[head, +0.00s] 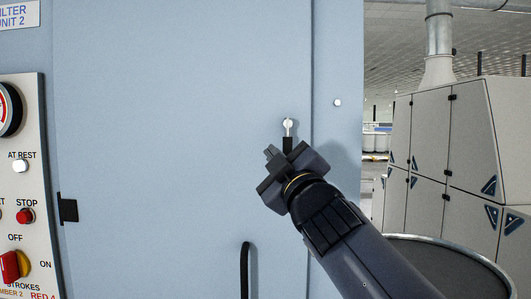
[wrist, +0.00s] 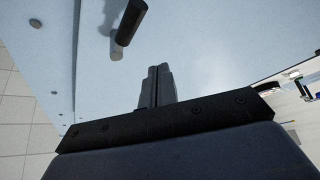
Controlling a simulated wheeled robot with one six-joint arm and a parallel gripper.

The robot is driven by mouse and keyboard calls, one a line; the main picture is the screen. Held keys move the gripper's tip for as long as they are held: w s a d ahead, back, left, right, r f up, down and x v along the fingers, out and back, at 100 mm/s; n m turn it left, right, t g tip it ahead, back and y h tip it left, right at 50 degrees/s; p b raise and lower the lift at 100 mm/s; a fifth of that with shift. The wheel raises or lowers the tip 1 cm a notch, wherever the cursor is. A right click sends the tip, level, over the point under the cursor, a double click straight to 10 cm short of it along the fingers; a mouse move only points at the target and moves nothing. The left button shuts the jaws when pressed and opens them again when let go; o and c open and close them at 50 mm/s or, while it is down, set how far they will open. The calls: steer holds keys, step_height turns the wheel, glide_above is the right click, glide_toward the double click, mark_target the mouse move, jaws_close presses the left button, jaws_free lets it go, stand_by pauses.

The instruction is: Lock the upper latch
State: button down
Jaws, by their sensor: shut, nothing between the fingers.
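The upper latch (head: 288,125) is on the pale blue cabinet door (head: 180,130), near its right edge. It has a round silver hub and a lever with a black grip (head: 288,143) pointing straight down. The lower end of the grip is partly hidden behind my gripper (head: 272,152). My gripper is shut and empty, just below and left of the latch. In the wrist view the closed fingers (wrist: 158,72) point toward the door, and the black grip (wrist: 131,20) is above and left of them, with a visible gap between.
A black vertical handle (head: 244,270) is lower on the door, and a black hinge (head: 68,208) is at its left edge. A control panel (head: 22,180) with buttons stands left. A round dark-topped drum (head: 440,262) and grey machine cabinets (head: 440,150) are at right.

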steer(key=shift+s+d+p, duration=0.2)
steer(key=shift+s+d, duration=0.25)
steer(key=shift+s, duration=0.3)
steer(key=shift+s+d+p, duration=0.2)
steer(key=shift+s+d, duration=0.2)
steer(key=shift+s, duration=0.35)
steer(key=shift+s+d+p, duration=0.2)
steer(key=shift+s+d, duration=0.25)
steer(key=shift+s, duration=0.3)
steer(key=shift+w+a, duration=0.1)
steer(key=w+a+b, duration=0.2)
steer(key=w, duration=0.7)
steer(key=shift+a, duration=0.25)
